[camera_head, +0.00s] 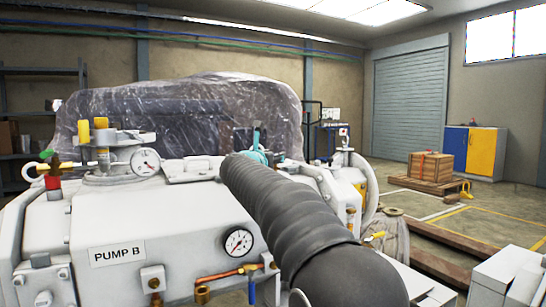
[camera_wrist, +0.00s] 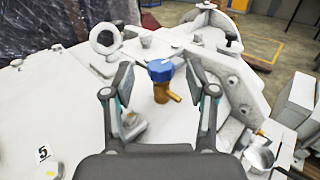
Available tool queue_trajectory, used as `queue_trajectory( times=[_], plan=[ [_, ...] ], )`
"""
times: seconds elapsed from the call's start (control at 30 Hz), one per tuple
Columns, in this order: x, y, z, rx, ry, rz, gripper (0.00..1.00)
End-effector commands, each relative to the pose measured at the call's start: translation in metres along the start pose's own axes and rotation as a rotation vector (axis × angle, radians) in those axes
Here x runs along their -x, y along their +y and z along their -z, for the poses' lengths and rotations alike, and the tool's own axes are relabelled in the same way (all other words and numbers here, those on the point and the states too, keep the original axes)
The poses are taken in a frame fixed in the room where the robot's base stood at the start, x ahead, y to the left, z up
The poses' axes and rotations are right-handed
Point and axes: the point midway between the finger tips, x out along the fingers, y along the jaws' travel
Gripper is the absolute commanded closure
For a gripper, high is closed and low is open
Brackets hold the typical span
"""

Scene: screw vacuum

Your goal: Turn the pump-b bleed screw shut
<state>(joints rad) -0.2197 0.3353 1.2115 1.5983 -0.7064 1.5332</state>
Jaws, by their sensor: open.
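In the wrist view a blue-topped brass fitting (camera_wrist: 161,72) stands upright on the white machine, with a short brass spout on its right side. It looks like the bleed screw, but no label shows beside it. My gripper (camera_wrist: 159,80) is open, with one finger to the left and one to the right of the fitting. There is a visible gap on both sides, and nothing is held. In the head view the white machine body (camera_head: 165,220) carries a PUMP B label (camera_head: 117,254). I cannot make out the fitting there.
A dark ribbed tube (camera_head: 285,215) crosses the head view and hides part of the machine. Two gauges (camera_head: 238,242) (camera_head: 146,162), copper piping (camera_head: 225,274) and a yellow-handled valve (camera_head: 101,140) stand out nearby. A round white flange (camera_wrist: 105,39) rises beyond the left finger.

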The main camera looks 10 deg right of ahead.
Motion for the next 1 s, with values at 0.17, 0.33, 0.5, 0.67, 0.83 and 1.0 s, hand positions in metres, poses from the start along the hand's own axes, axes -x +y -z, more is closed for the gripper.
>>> queue_trajectory(
  times=[0.17,0.33,0.5,0.67,0.83,1.0],
  plan=[
    [0.04,0.001,-0.001,-0.001,-0.001,-0.005,0.43],
    [0.068,0.001,-0.001,-0.002,-0.001,-0.003,0.43],
    [0.085,0.001,-0.001,-0.001,-0.001,-0.003,0.43],
    [0.089,0.001,0.0,-0.001,-0.001,-0.001,0.43],
    [0.089,0.001,0.0,-0.001,-0.001,-0.001,0.43],
    [0.091,-0.001,-0.006,0.03,-0.012,-0.019,0.43]
  ],
)
